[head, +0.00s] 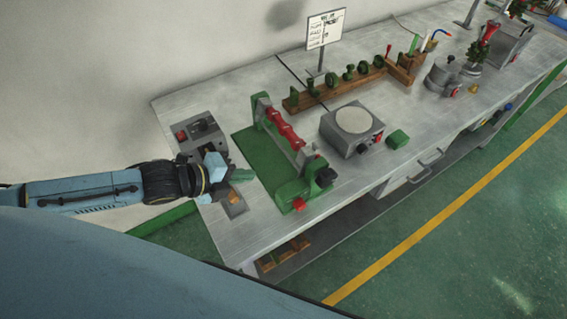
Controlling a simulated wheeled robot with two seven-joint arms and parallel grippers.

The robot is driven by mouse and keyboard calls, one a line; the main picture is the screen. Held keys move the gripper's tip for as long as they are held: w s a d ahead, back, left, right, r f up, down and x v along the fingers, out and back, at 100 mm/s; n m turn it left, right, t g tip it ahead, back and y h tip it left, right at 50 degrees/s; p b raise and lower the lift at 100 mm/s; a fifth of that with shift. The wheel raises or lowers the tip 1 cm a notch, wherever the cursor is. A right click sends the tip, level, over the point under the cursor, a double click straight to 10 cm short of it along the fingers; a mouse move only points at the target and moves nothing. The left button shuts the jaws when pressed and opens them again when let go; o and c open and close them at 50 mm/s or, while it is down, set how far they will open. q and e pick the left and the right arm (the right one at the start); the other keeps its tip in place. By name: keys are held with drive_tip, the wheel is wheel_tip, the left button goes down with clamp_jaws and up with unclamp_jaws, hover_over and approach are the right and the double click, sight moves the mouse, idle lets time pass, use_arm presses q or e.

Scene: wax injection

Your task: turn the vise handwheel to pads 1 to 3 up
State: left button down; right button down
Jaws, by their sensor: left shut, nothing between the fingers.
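The vise (262,157) is a green base with two uprights on the left part of the bench, and a red lobed piece (284,129) lies between them. At its near right end is a green block with a dark round part (322,174), which looks like the handwheel; its markings are too small to read. A red knob (299,204) sits at the base's near corner. My left gripper (241,175) is at the vise's left side, apart from the dark round part, shut and empty. It partly hides the grey device behind it. My right gripper is out of view.
A grey device with a red button (182,135) stands at the bench's left end. A grey unit with a round plate (353,120) and a green block (397,139) stand right of the vise. A wooden rack (335,88) and a sign (326,28) stand behind.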

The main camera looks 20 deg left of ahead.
use_arm(q)
drive_tip(key=x, duration=0.7)
drive_tip(key=shift+w+d+f, duration=0.15)
drive_tip(key=shift+w+d, duration=0.05)
drive_tip(key=shift+w, duration=0.05)
drive_tip(key=shift+w+d+f, duration=0.1)
drive_tip(key=shift+w+d, duration=0.65)
drive_tip(key=shift+w, duration=0.25)
drive_tip(key=shift+w+d+f, duration=0.1)
drive_tip(key=shift+w+d, duration=0.35)
drive_tip(key=shift+w, duration=0.2)
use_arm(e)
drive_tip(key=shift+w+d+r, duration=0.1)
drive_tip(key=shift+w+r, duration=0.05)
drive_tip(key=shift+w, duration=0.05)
